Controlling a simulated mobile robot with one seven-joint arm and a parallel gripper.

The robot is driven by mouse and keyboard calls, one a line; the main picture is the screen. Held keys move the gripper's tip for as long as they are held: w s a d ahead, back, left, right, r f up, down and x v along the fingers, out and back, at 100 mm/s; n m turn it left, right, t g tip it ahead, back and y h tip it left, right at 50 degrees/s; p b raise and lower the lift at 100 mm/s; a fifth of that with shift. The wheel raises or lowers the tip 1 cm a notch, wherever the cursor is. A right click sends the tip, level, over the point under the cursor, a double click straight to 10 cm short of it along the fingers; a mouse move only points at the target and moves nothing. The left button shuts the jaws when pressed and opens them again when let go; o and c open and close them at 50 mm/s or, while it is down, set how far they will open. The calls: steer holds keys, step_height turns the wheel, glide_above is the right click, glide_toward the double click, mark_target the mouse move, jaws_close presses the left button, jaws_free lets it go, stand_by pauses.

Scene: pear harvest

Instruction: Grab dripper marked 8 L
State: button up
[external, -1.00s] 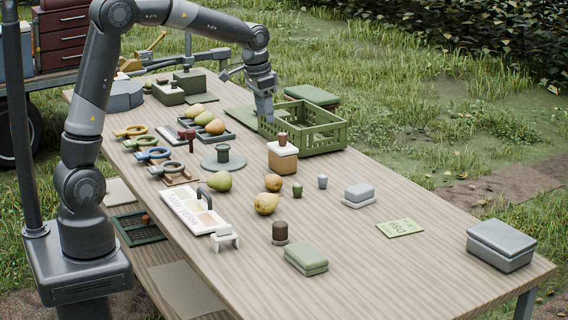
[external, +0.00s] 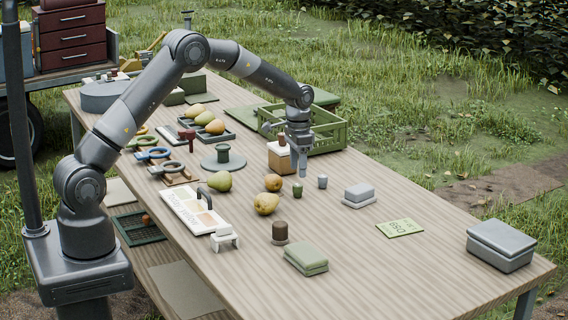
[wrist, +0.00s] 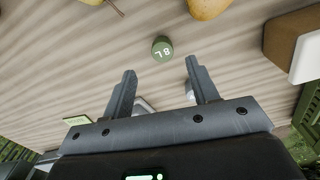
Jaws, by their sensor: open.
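The dripper marked 8 L (wrist: 162,48) is a small dark green cylinder with white lettering on its top. It stands on the table just beyond my fingertips in the wrist view. In the external view the green dripper (external: 297,191) shows right below my gripper (external: 301,174), partly covered by it. In the wrist view my gripper (wrist: 161,68) is open and empty, and the dripper lies roughly in line with the gap between the fingers, not between them.
A small grey cylinder (external: 322,182) stands close to the right. Pears (external: 266,204) lie to the left. A brown block with a white top (external: 281,157) and a green crate (external: 330,140) stand behind.

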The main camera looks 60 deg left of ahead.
mark_target(297, 184)
steer(key=shift+a+f, duration=0.15)
steer(key=shift+f, duration=3.35)
steer(key=shift+c, duration=0.4)
steer(key=c, duration=1)
steer(key=shift+o, duration=0.2)
steer(key=shift+r, duration=0.15)
